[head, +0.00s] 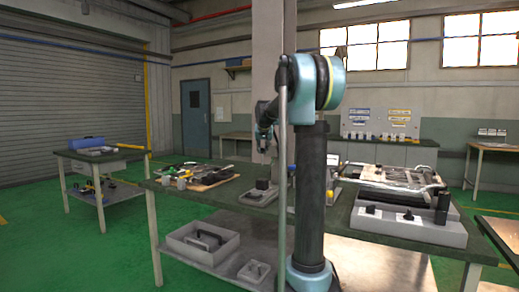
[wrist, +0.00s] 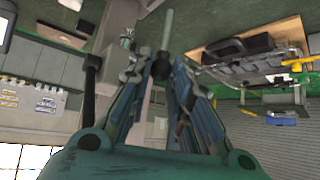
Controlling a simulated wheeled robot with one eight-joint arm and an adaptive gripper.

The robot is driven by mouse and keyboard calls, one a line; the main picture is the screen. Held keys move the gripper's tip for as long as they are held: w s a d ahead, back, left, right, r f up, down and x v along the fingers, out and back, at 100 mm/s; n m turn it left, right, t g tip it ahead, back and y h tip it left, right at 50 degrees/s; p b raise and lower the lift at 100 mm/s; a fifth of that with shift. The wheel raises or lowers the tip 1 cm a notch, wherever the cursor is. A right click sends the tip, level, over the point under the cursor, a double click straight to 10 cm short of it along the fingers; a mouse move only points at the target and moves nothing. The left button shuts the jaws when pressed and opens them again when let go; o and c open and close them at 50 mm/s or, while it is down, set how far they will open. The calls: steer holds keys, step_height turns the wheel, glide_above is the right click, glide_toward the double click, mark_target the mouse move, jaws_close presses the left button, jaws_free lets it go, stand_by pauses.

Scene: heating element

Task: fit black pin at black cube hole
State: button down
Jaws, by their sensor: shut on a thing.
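My gripper (wrist: 160,70) is shut on a small dark piece (wrist: 160,67), which looks like the black pin. A pale thin rod (wrist: 167,30) shows just beyond the fingertips; I cannot tell whether it belongs to the held piece. In the head view my gripper is small and partly hidden by my arm, above the table. A black cube (head: 262,184) sits on a grey base (head: 254,197) on the table, below my gripper and apart from it. The cube's hole is too small to make out.
The long green-topped table (head: 215,197) holds a board with tools (head: 205,175) at left. At right is a grey block (head: 408,230) with black parts on it, with a metal frame (head: 395,178) behind. A grey bin (head: 203,245) stands on the lower shelf.

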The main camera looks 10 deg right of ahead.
steer(key=shift+w+d+r, duration=0.15)
steer(key=shift+w, duration=0.05)
stand_by(0.3)
steer(key=shift+s+f, duration=0.1)
steer(key=shift+f, duration=2.8)
steer(key=shift+a, duration=0.2)
steer(key=shift+s+f, duration=0.1)
steer(key=shift+f, duration=3.45)
steer(key=c, duration=1.4)
jaws_free()
steer(key=shift+o, duration=0.2)
